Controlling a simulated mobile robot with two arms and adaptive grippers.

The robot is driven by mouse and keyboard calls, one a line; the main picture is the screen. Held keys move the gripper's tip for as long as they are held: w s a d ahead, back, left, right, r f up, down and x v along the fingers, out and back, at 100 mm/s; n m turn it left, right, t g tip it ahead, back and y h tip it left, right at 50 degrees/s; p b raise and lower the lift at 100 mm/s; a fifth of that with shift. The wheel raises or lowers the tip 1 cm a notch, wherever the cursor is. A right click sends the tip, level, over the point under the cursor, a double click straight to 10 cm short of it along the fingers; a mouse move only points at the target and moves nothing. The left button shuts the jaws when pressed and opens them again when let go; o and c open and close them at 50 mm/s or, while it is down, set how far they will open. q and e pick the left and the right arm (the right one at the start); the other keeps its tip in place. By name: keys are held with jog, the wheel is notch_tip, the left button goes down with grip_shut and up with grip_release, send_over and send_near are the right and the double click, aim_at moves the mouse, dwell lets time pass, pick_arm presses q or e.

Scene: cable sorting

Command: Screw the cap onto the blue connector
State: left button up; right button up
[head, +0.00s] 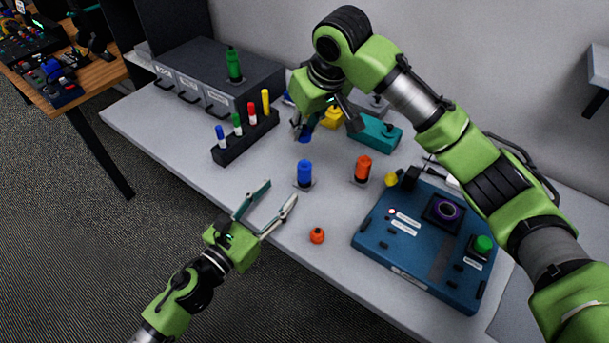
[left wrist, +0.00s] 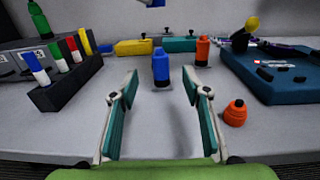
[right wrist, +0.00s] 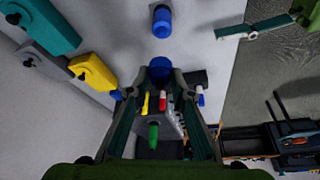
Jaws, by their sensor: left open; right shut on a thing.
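The blue connector (head: 304,174) stands upright on the table; it also shows in the left wrist view (left wrist: 160,68) and the right wrist view (right wrist: 162,22). My right gripper (head: 306,122) is shut on a blue cap (right wrist: 161,68) and holds it beyond the connector, apart from it. In the head view the cap is partly hidden by the gripper. My left gripper (head: 267,211) is open and empty on the near side of the connector. In the left wrist view its spread fingers (left wrist: 160,86) point toward the connector, which stands beyond the tips.
An orange connector (head: 362,169) stands to the right, with an orange cap (head: 317,236) nearer the front edge. A blue panel (head: 410,270) fills the right side. A marker rack (head: 245,137), drawer unit (head: 205,75), yellow block (head: 332,118) and teal block (head: 378,134) stand behind.

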pick_arm(q)
jog(key=x, duration=1.2)
grip_shut()
pick_arm(e)
send_over(305, 161)
jog(key=shift+f, duration=2.5)
